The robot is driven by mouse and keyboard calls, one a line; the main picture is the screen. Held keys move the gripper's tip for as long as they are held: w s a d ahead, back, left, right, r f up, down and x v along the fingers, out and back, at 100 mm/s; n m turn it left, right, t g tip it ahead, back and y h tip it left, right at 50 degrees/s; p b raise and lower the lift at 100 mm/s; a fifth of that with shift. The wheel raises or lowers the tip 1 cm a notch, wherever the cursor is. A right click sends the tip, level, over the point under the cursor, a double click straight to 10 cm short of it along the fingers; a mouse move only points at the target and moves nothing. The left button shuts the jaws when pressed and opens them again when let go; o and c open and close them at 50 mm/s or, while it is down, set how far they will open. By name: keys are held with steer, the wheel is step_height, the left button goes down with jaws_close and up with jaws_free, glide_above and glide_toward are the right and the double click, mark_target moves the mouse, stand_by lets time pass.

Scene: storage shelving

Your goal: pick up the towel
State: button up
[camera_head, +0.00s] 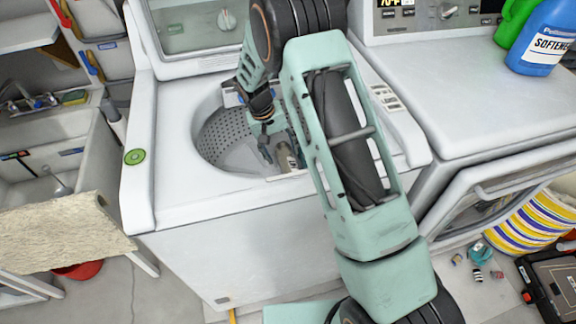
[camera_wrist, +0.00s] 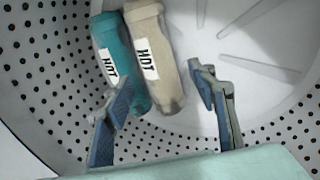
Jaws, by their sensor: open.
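A cream, fluffy towel-like cloth (camera_head: 65,235) hangs over the front of the sink at the left, far from my gripper. My gripper (camera_head: 272,148) is inside the open washer drum (camera_head: 215,140), pointing down. In the wrist view my gripper (camera_wrist: 160,78) is open, with its blue-padded fingers apart and nothing held. A beige, bottle-like or rolled item (camera_wrist: 152,60) and a teal one (camera_wrist: 118,55), both with white lettered labels, lie side by side in the drum beyond the fingertips. I cannot tell whether either is cloth. The left finger partly overlaps the teal item.
The drum's perforated wall (camera_wrist: 38,85) surrounds my gripper. The washer's white top (camera_head: 185,195) frames the opening. A dryer (camera_head: 470,95) stands at the right, with a blue softener bottle (camera_head: 545,40) on it. A striped basket (camera_head: 525,225) and black case (camera_head: 550,285) are on the floor.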

mark_target(287, 163)
steer(key=shift+x, duration=3.55)
steer(key=shift+s, duration=0.2)
steer(key=shift+c, duration=0.4)
steer(key=shift+d, duration=0.1)
steer(key=c, duration=1)
